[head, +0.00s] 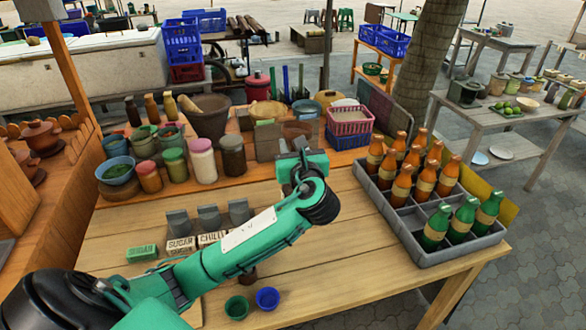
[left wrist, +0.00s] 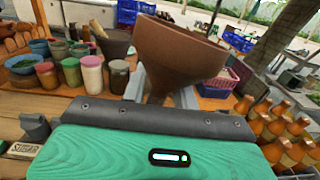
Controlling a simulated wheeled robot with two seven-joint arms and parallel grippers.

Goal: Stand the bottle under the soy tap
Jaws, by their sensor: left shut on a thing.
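My left gripper (head: 301,160) is above the back middle of the wooden table. In the left wrist view its fingers (left wrist: 160,92) are shut on a brown funnel-shaped thing, wide at the top and narrow below. In the head view I cannot clearly separate it from the brown bowl shape behind the gripper. Orange bottles (head: 402,183) and green bottles (head: 464,216) stand upright in a grey divided crate (head: 431,262) at right. Small dark-brown bottles (head: 152,109) stand at the back left. I cannot make out a soy tap. My right gripper is out of view.
Grey hoppers (head: 209,217) stand behind small labelled boxes, partly behind my arm. A green cup (head: 237,307) and a blue cup (head: 267,298) sit at the front. Jars (head: 203,161) crowd the back left. A pink basket (head: 350,121) stands behind. Bare tabletop lies left of the crate.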

